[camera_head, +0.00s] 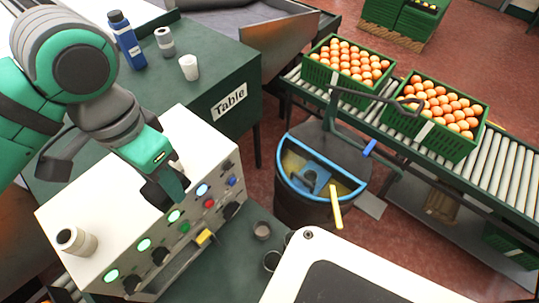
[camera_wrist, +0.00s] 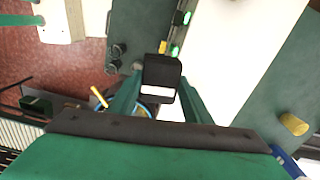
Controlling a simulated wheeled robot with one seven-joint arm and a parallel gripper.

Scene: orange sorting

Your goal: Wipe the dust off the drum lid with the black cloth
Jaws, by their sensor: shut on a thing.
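The dark drum (camera_head: 300,208) stands on the floor right of the control box. Its top has a dark grey part (camera_head: 325,145) and a blue-rimmed opening with a yellow handle-like piece (camera_head: 336,205). I cannot make out dust on it. My gripper (camera_head: 165,188) is over the control box, left of the drum and apart from it. In the wrist view my gripper (camera_wrist: 158,98) is shut on a black block-like thing with a white band (camera_wrist: 162,70). I cannot tell whether this is the black cloth; no other cloth is clearly visible.
The white control box (camera_head: 120,215) has lit buttons and knobs. A green table (camera_head: 225,75) behind bears a blue bottle (camera_head: 126,40), a grey container (camera_head: 164,42) and a white cup (camera_head: 189,67). Crates of oranges (camera_head: 345,85) stand on a roller conveyor (camera_head: 500,165) at right.

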